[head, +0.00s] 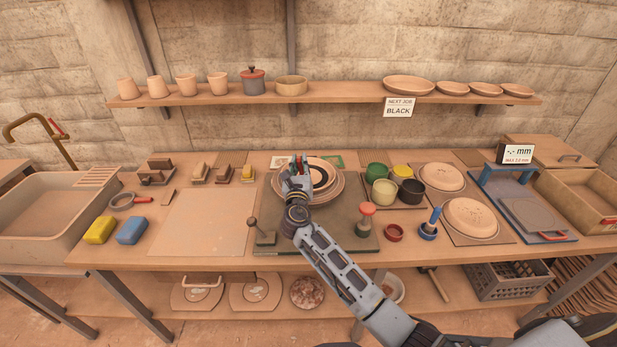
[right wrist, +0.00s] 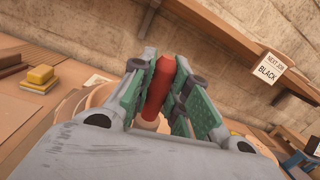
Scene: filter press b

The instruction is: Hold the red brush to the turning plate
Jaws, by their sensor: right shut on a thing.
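My right gripper (head: 298,168) is over the left part of the plate (head: 325,176) on the wheel. The plate is pale with a dark ring near its middle, and my gripper hides part of it. In the right wrist view my right gripper (right wrist: 163,95) has its green fingers shut on the red handle of the brush (right wrist: 158,84). The handle stands slightly tilted between the fingers. The brush's bristles are hidden, so I cannot tell whether they touch the plate. A single picture does not show whether the plate turns. My left gripper is not in view.
A lever (head: 258,232) stands left. A sign (head: 398,107) reads "NEXT JOB BLACK". The board (head: 203,222) is clear.

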